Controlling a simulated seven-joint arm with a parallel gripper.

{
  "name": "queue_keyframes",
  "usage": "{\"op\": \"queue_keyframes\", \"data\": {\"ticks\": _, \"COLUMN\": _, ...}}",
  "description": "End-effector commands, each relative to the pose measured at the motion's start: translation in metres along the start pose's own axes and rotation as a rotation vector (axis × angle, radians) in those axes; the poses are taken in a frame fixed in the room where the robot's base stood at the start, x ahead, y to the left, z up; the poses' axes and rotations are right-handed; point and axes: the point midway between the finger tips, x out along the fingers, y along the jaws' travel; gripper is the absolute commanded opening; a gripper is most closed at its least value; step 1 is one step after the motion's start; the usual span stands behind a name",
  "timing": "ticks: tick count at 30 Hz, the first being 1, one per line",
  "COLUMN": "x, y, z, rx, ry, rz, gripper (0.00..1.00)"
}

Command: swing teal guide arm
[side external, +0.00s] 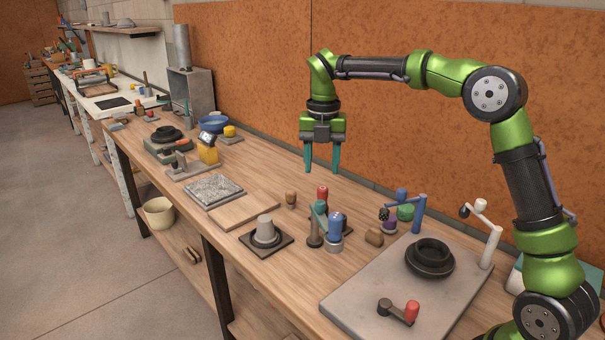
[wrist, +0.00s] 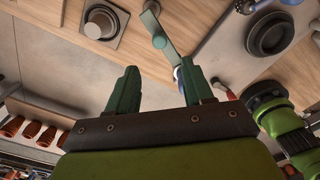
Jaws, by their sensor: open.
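In the wrist view the teal arm (wrist: 162,30) shows at the top centre, beyond my fingertips, with a round teal knob. My gripper (side external: 322,168) is open and empty, pointing down above the bench and apart from the teal arm. It also shows in the wrist view (wrist: 160,75), its two teal fingers spread.
A grey cone on a dark square base (side external: 265,230) stands left of the teal arm. A blue arm on a post (side external: 418,213), a white post arm (side external: 492,243) and a grey slab with a black ring (side external: 430,258) are to the right. A bare wooden board (side external: 243,210) lies further left.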

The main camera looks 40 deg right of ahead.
Motion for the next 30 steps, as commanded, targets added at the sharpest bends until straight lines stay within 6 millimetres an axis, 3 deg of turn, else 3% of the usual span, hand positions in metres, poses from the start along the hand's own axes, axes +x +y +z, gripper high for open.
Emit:
{"op": "queue_keyframes", "data": {"ticks": 6, "x": 0.05, "y": -0.001, "z": -0.001, "rx": 0.001, "ry": 0.004, "rz": -0.003, "gripper": 0.51}}
{"op": "queue_keyframes", "data": {"ticks": 13, "x": 0.088, "y": 0.0, "z": 0.0, "rx": 0.002, "ry": 0.003, "rz": -0.001, "gripper": 0.51}}
{"op": "queue_keyframes", "data": {"ticks": 19, "x": 0.102, "y": 0.0, "z": 0.0, "rx": 0.002, "ry": 0.0, "rz": 0.001, "gripper": 0.51}}
{"op": "queue_keyframes", "data": {"ticks": 27, "x": 0.103, "y": 0.0, "z": 0.0, "rx": 0.002, "ry": 0.0, "rz": 0.001, "gripper": 0.51}}
{"op": "queue_keyframes", "data": {"ticks": 30, "x": 0.103, "y": 0.0, "z": 0.0, "rx": 0.002, "ry": 0.0, "rz": 0.001, "gripper": 0.39}}
